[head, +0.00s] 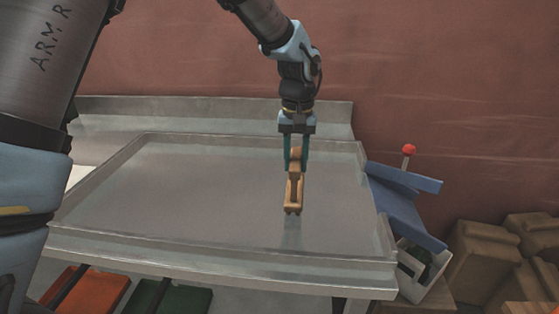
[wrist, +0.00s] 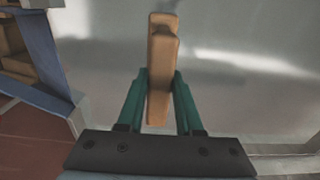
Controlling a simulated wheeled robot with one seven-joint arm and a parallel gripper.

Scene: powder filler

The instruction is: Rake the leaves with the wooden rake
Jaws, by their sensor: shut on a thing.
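My gripper (head: 296,152) points down over the grey metal tray table (head: 180,190), right of its middle. Its green fingers are shut on a wooden rake (head: 293,190), a small tan wooden piece with a broader lower end. In the wrist view the rake (wrist: 161,75) sits between the two fingers (wrist: 160,95) and extends away past their tips. A faint reflection shows on the tray below the rake; I cannot tell whether it touches the surface. I see no leaves on the tray in either view.
The tray has a raised rim (head: 250,138) and a taller back edge. A blue machine part (head: 405,205) with a red knob (head: 409,149) stands at its right. Brown sacks (head: 485,255) lie at lower right. Orange (head: 95,292) and green (head: 170,298) items sit below the front edge.

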